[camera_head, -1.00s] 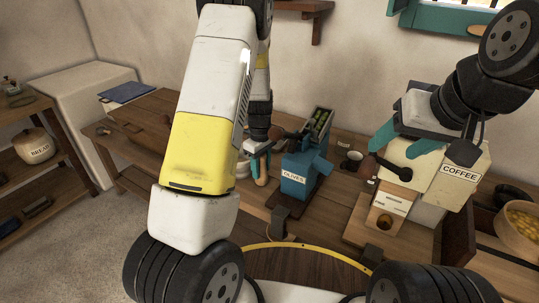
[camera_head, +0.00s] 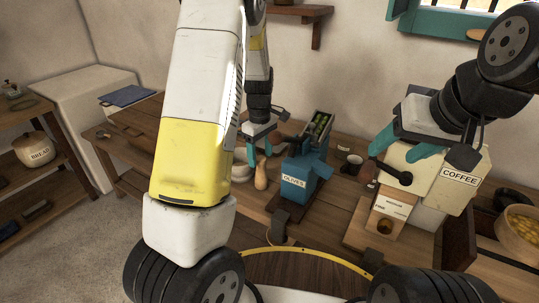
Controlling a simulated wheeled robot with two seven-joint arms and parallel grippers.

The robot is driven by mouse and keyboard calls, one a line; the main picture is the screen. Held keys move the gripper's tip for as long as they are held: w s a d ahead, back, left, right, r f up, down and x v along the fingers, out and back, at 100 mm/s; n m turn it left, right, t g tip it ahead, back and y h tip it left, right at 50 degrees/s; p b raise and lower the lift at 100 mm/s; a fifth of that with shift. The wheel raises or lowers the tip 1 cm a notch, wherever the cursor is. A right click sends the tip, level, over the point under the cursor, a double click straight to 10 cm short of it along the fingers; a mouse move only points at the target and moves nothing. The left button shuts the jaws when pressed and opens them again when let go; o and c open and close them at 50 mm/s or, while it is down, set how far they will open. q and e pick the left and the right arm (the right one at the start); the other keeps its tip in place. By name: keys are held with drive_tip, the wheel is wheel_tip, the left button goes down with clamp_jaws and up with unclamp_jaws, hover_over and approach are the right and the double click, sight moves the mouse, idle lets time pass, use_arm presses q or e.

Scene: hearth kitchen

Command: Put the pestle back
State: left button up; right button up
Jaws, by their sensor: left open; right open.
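A tan wooden piece, seemingly the pestle (camera_head: 261,175), stands roughly upright on the wooden counter, left of the blue olives box. A pale bowl (camera_head: 240,171), perhaps the mortar, shows just left of it, partly hidden by my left arm. My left gripper (camera_head: 258,152) is open, with its teal fingers just above the pestle's top and nothing between them. My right gripper (camera_head: 402,147) is open and empty in front of the coffee grinder.
The blue olives box (camera_head: 297,178) stands close to the right of the pestle. The cream coffee grinder (camera_head: 457,178) stands at the right, with a dark cup (camera_head: 352,163) between them. A bowl of yellow food (camera_head: 522,228) is at the far right.

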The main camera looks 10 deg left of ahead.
use_arm(q)
wheel_tip(320, 180, up, 5)
drive_tip(key=shift+f, duration=0.2)
drive_tip(key=s+d+r+m+t+h, duration=0.1)
drive_tip(key=s+r+m+t+h, duration=0.15)
drive_tip(key=s+r+m, duration=0.7)
drive_tip(key=s+r+m+t, duration=0.1)
drive_tip(key=s+r+t, duration=0.1)
drive_tip(key=s+r, duration=0.2)
drive_tip(key=s+d+r+m+t, duration=0.1)
drive_tip(key=s+r, duration=0.3)
drive_tip(key=s, duration=0.6)
drive_tip(key=shift+s+r+m+t, duration=0.25)
drive_tip(key=shift+s+m+t, duration=0.15)
drive_tip(key=shift+m, duration=0.25)
drive_tip(key=shift+d, duration=0.1)
